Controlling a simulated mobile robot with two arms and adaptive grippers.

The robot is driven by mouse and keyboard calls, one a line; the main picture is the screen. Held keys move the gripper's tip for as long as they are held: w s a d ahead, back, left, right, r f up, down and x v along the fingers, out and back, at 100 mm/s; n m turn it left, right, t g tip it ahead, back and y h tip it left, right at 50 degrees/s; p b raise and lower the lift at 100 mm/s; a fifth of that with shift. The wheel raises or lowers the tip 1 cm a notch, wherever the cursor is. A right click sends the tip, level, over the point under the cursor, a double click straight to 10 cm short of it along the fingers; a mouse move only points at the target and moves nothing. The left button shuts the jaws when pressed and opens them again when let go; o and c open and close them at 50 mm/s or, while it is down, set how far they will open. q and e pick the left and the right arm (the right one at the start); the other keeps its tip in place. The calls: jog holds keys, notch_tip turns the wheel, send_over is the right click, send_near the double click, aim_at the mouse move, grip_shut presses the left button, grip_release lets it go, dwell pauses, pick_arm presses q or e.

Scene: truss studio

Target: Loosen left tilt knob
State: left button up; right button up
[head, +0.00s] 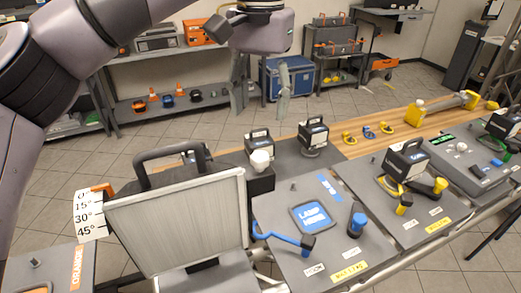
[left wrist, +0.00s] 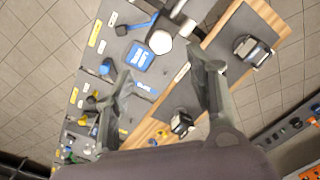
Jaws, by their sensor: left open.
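A lamp panel (head: 180,225) with a pale ribbed face and black handle stands at the front left. A tilt scale card (head: 88,216) marked 0 to 45 degrees is at its left edge. An orange part (head: 104,189) shows at the card's top; I cannot tell if it is the left tilt knob, and no other knob is clear on that side. My left gripper (head: 261,105) is open and empty, pointing down, high above and behind the panel. Its spread fingers (left wrist: 160,72) also show in the left wrist view, with nothing between them. My right gripper is out of view.
A white rounded piece (head: 261,159) on a black box stands right of the panel. A grey board holds a blue "LAMP HERE" pad (head: 311,217), a blue lever (head: 290,240) and a blue knob (head: 357,222). Battery-like blocks (head: 313,132) stand behind. Shelves line the back wall.

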pick_arm(q)
send_over(260, 155)
notch_tip(260, 155, down, 6)
jog(key=shift+a+r+p, duration=0.1)
jog(key=shift+p, duration=0.2)
notch_tip(260, 155, down, 4)
jog(key=shift+r+p, duration=0.15)
jog(key=shift+p, duration=0.15)
jog(key=shift+f, duration=0.55)
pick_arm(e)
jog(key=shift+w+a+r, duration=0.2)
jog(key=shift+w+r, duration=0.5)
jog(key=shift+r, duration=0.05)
pick_arm(q)
jog(key=shift+c, duration=0.6)
jog(key=shift+c, duration=0.6)
jog(key=c, duration=0.9)
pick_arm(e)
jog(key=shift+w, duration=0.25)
